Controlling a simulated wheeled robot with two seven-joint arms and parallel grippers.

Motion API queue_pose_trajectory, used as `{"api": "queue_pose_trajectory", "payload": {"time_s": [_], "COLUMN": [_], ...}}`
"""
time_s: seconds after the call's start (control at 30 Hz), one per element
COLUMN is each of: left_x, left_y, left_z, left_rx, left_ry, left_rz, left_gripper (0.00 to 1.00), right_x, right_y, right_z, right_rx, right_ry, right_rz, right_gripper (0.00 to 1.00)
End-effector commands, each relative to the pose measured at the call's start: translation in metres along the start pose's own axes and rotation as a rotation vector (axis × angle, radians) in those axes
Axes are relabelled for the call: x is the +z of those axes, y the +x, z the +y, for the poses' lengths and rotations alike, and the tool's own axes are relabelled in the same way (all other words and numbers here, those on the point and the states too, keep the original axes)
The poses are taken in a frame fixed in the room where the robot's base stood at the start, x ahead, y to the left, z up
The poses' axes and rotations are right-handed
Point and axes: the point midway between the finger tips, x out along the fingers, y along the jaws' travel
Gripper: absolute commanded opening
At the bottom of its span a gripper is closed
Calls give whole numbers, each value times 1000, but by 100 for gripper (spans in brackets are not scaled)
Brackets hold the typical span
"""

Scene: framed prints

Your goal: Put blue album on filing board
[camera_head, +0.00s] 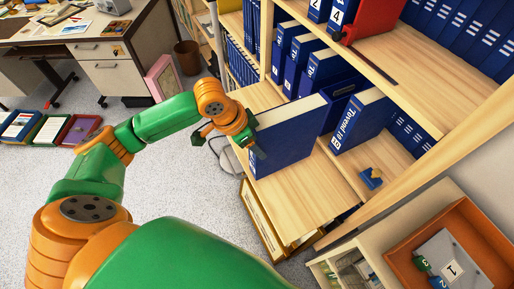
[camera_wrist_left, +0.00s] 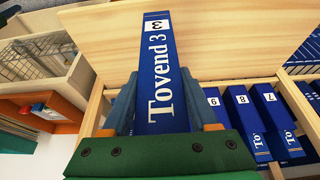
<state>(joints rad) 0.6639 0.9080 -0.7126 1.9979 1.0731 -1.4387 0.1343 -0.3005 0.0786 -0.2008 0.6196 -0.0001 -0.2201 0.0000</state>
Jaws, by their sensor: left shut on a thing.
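A blue album (camera_head: 284,142) with pale page edges stands upright at the wooden shelf board (camera_head: 305,190) in the head view; I cannot tell whether it touches the board. My left gripper (camera_head: 247,134) is shut on its spine end. In the left wrist view the spine (camera_wrist_left: 158,62) reads "Tovend 3" and lies between the fingers of the gripper (camera_wrist_left: 157,105). A pale wooden board (camera_wrist_left: 225,42) spreads behind it. My right gripper is not in view.
Another blue album (camera_head: 360,122) stands in the neighbouring compartment, by a small blue-and-yellow object (camera_head: 371,178). Several blue albums (camera_head: 300,62) fill the shelf behind. An orange tray (camera_head: 455,245) is at lower right. The board's front part is bare.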

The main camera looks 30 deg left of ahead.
Motion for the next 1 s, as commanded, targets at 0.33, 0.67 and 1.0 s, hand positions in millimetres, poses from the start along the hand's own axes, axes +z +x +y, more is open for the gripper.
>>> {"api": "queue_pose_trajectory", "payload": {"time_s": [0.33, 0.67, 1.0], "left_x": [8, 10, 9], "left_y": [37, 39, 35], "left_z": [1, 1, 0], "left_rx": [-1, -1, -1], "left_ry": [3, 2, 3], "left_rz": [5, 0, 1], "left_gripper": [0, 87, 90], "right_x": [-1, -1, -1], "right_y": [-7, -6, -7], "right_z": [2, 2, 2], "right_rx": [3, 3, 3], "right_ry": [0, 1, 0], "right_rz": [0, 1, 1], "right_gripper": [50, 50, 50]}}
